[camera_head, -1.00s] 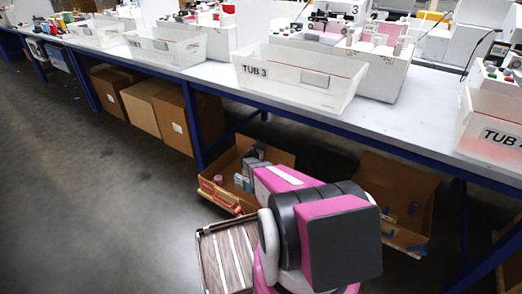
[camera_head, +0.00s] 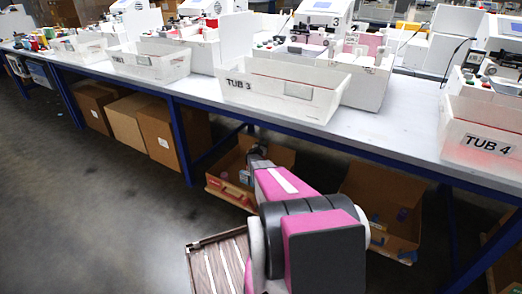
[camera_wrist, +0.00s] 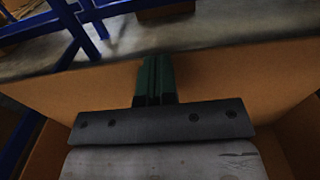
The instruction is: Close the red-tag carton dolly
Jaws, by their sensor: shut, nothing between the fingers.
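The open cardboard carton (camera_head: 228,196) stands low under the table below TUB 3, its flap up at the back. A small reddish patch shows at its left front; I cannot tell if it is the red tag. A few small items are inside. My gripper (camera_head: 257,152) is over the carton, partly hidden by my own arm. In the wrist view, my gripper's green fingers (camera_wrist: 156,78) are together and empty, in front of a brown cardboard wall (camera_wrist: 225,75). I cannot tell whether they touch it.
Another open carton (camera_head: 392,240) stands to the right under the table. Closed brown boxes (camera_head: 158,135) stand to the left. Blue table legs (camera_head: 181,140) flank the space. A slatted brown tray (camera_head: 213,262) is near my arm. Floor at left is clear.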

